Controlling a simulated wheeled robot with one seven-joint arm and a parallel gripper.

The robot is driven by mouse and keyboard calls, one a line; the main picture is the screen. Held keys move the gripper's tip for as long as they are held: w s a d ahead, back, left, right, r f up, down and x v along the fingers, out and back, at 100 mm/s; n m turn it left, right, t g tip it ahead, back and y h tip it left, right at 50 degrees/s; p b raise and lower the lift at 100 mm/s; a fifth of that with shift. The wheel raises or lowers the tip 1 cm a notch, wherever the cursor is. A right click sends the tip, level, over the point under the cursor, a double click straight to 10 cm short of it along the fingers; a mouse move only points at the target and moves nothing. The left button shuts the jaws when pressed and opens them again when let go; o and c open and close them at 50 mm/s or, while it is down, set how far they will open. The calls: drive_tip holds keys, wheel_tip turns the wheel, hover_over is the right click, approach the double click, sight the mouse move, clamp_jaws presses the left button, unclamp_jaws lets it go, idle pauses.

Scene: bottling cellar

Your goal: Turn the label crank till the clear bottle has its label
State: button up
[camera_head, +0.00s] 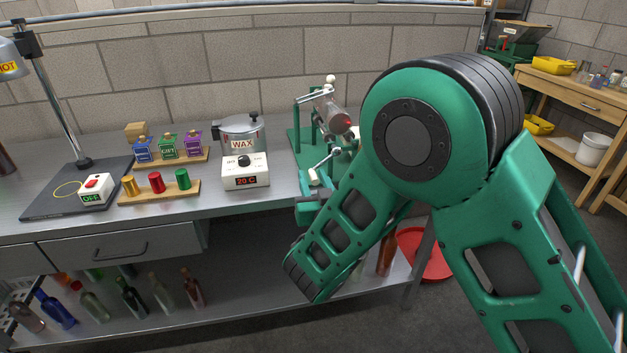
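A green bench machine (294,140) with metal rods stands at the right end of the steel bench, partly hidden by my arm. A clear bottle (329,104) with a reddish end lies tilted in it; I cannot make out a label. A metal arm with a cream knob (313,176) sticks out at the machine's front and looks like the crank. Another pale knob (331,79) stands above the bottle. My arm bends down in front of the machine. My gripper cannot be made out, so its hold on the crank is not visible.
A wax pot (242,136) and its control box (246,171) reading 20 C stand left of the machine. Further left are colored stamps (168,147), colored pegs (156,182) and an OFF switch box (94,190). Bottles (131,297) stand on the lower shelf. A red basin (424,252) is at right.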

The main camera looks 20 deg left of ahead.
clamp_jaws()
drive_tip(key=shift+s+a, duration=0.1)
drive_tip(key=shift+a, duration=0.05)
